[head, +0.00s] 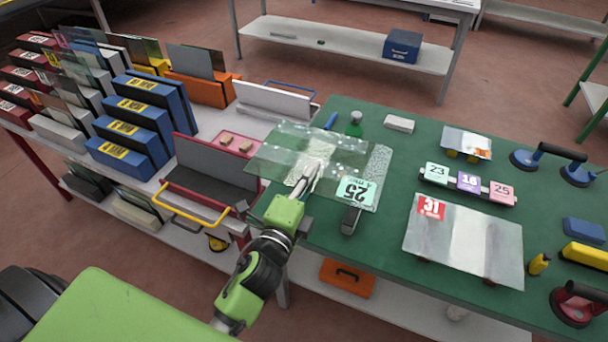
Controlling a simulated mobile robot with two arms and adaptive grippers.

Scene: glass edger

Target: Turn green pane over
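A clear, faintly green pane (275,158) is at the left edge of the green table, in the middle of the view. Its left part reaches past the table edge, over the rack side. A frosted, patterned pane (376,168) with a green "25" tag shows beside and partly beneath it. My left gripper (313,172) reaches in from below, its fingertips over the panes. Whether the fingers are closed on the green pane or only above it cannot be told. My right gripper is not in view.
Racks with blue (133,128) and orange (200,90) blocks stand at left. On the table (395,240) are a grey pane (463,240) tagged 31, number tags (468,182), a green-topped bottle (354,123), a white block (399,123) and suction cups (553,158). A dark-handled tool (350,220) lies near the gripper.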

